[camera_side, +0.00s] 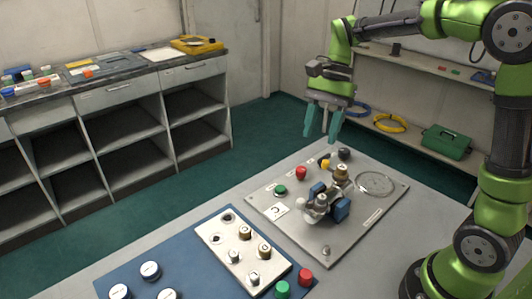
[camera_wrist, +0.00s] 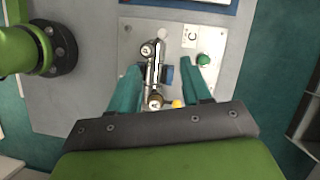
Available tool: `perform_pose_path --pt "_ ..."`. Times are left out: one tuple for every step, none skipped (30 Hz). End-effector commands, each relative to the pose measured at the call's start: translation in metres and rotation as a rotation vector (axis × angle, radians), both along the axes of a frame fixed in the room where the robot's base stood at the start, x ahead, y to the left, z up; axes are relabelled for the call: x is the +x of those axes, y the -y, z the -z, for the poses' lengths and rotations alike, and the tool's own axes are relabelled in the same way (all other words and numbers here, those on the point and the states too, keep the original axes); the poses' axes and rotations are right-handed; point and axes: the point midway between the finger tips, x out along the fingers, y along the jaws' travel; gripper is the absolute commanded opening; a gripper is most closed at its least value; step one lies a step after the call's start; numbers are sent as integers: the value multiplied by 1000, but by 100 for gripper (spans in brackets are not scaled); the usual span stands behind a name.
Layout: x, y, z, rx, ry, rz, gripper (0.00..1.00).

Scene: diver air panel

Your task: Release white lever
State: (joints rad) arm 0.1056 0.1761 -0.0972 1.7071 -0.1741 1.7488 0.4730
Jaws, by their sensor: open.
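The white lever shows as a small white knob (camera_side: 300,202) at the left end of the metal valve assembly (camera_side: 322,202) on the grey panel (camera_side: 345,235). In the wrist view a pale round knob (camera_wrist: 163,34) lies beside the top of the valve assembly (camera_wrist: 151,75); its shaft is hard to make out. My gripper (camera_side: 321,131) has teal fingers and hangs above the back part of the panel, apart from everything. It is open and empty. In the wrist view the fingers (camera_wrist: 167,66) appear on either side of the valve assembly, with the pale knob beyond their tips.
Around the valve are a red button (camera_side: 301,173), a green button (camera_side: 280,190), a yellow knob (camera_side: 324,163), a black knob (camera_side: 344,153) and blue blocks (camera_side: 342,210). A white plate with several knobs (camera_side: 222,238) lies on the blue board in front. Air above the panel is clear.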

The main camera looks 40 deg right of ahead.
Motion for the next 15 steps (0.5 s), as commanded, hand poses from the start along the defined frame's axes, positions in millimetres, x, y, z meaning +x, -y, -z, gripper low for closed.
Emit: perform_pose_path --pt "1 1 -3 -1 3 0 48" --pt "1 2 -3 -1 2 -1 48" --pt "0 2 -4 -1 1 -1 48" --pt "0 2 -5 -1 0 0 48" --pt "0 2 -5 -1 0 0 48" --pt "0 2 -5 -1 0 0 48" --pt "0 2 -5 -1 0 0 48" --pt "0 2 -4 -1 0 0 48" --pt "0 2 -4 -1 0 0 48" --pt "0 2 -4 -1 0 0 48" --pt "0 2 -4 -1 0 2 48" --pt "-1 3 -4 -1 0 21 48" --pt "-2 4 -4 -1 1 48 48" --pt "-3 5 -4 -1 -1 79 48" --pt "-4 6 -4 0 0 118 48"
